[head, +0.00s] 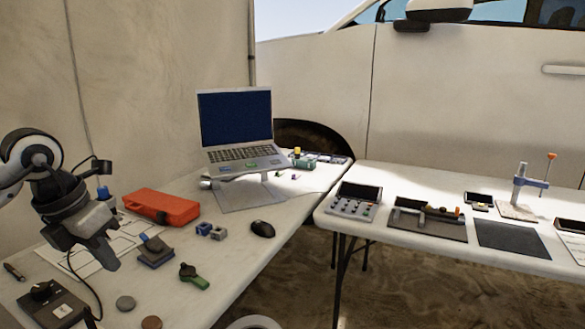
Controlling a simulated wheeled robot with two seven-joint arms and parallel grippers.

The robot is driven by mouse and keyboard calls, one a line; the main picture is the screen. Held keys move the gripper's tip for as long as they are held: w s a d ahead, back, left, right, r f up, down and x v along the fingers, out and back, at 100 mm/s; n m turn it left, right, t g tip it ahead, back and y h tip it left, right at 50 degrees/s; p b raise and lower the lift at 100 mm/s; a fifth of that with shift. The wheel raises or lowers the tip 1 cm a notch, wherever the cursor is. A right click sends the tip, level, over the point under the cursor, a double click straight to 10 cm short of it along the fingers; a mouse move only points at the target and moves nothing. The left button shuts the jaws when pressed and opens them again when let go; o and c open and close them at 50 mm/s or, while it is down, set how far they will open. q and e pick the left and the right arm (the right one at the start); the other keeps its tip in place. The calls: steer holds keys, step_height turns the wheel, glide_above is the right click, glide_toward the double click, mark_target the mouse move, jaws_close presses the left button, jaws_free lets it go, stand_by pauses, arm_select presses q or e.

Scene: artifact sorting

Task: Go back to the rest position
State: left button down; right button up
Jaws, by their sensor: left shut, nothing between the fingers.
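My left gripper (88,262) comes in from the left in the head view. It hangs above the left table (225,275), over white paper sheets, with its fingers closed and nothing in them. It is left of a dark block with a blue part (156,252) and in front of an orange case (162,206).
A laptop (236,130) on a stand, a black mouse (262,229), a green-handled tool (193,277) and a black device (52,305) occupy the left table. The right table (400,180) holds trays, a dark mat (512,238) and a small stand (520,190).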

arm_select(q)
steer(key=s+d+f+m+g+h, duration=0.1)
steer(key=d+f+h, duration=0.25)
steer(key=d, duration=0.55)
steer(key=s+d+f+m+g+h, duration=0.15)
steer(key=d+h, duration=0.25)
steer(key=d, duration=0.4)
steer(key=s+d+r+n+t+h+p, duration=0.2)
steer(key=s+d+r+n+t+h, duration=0.15)
steer(key=d+n+t+h, duration=0.55)
steer(key=w+a+f+n+t+y, duration=0.1)
steer(key=a+f+n+t+y, duration=0.3)
steer(key=n, duration=0.7)
steer(key=a+f+n+t+y, duration=0.1)
steer(key=f+n+t+y, duration=0.35)
steer(key=n, duration=0.75)
steer(key=s+a+f+n+g+y, duration=0.2)
steer(key=s+f+n+g+y, duration=0.1)
steer(key=f, duration=0.4)
steer(key=s+a+f+n+g+y+p, duration=0.1)
steer(key=s+a+f+n+g+y, duration=0.1)
steer(key=s+f+n, duration=0.3)
steer(key=s+f+g+y, duration=0.1)
steer(key=s+f, duration=0.2)
steer(key=shift+s+a+f+g, duration=0.2)
steer(key=shift+a+f+g, duration=0.1)
steer(key=shift+g, duration=0.1)
